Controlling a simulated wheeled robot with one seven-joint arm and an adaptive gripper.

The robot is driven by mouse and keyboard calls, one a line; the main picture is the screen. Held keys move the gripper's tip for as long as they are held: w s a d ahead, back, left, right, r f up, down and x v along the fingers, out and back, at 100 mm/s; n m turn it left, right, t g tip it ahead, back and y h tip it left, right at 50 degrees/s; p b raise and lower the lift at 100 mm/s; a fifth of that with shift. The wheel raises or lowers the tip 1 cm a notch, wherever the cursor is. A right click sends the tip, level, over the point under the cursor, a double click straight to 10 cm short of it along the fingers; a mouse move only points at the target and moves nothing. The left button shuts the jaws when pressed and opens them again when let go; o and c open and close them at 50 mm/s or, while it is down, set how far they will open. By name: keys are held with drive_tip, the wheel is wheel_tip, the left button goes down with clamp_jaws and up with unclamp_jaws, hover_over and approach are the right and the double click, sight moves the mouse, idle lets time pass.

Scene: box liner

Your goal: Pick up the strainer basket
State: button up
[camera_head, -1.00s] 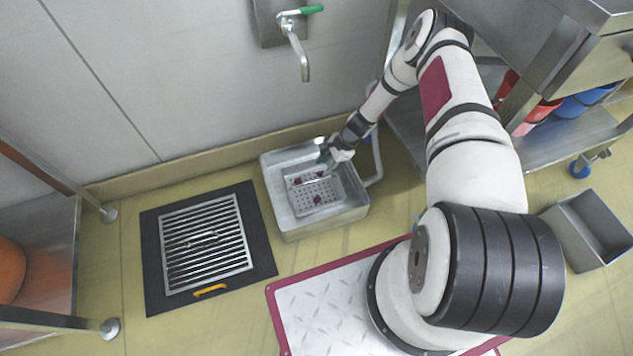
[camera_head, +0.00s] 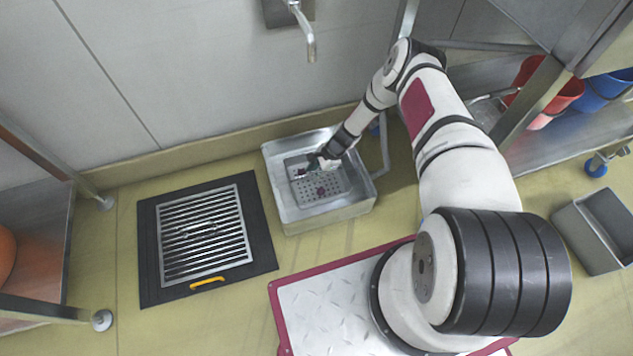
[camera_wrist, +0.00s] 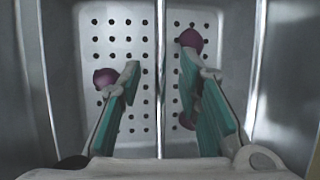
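The strainer basket (camera_head: 322,188) is a grey perforated tray sitting inside a metal basin (camera_head: 331,219) on the floor. In the wrist view its holed floor (camera_wrist: 119,42) holds a few dark purple round pieces (camera_wrist: 105,78). A thin metal bar (camera_wrist: 160,30) runs across the middle of the wrist view, above the basket's floor. My gripper (camera_head: 313,164) reaches down over the basket. In the wrist view its two teal-padded fingers (camera_wrist: 160,64) are apart, one on each side of the bar. I see a gap between each finger and the bar.
A wall tap (camera_head: 309,42) hangs above the basin. A drain grate (camera_head: 204,240) with a black surround and yellow handle lies to the left. A grey bin (camera_head: 598,232) and a steel shelf (camera_head: 560,138) stand on the right.

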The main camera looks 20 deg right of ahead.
drive_tip(key=shift+a+f, duration=0.2)
drive_tip(key=shift+f, duration=0.35)
drive_tip(key=shift+w, duration=0.1)
clamp_jaws()
drive_tip(key=shift+r, duration=0.1)
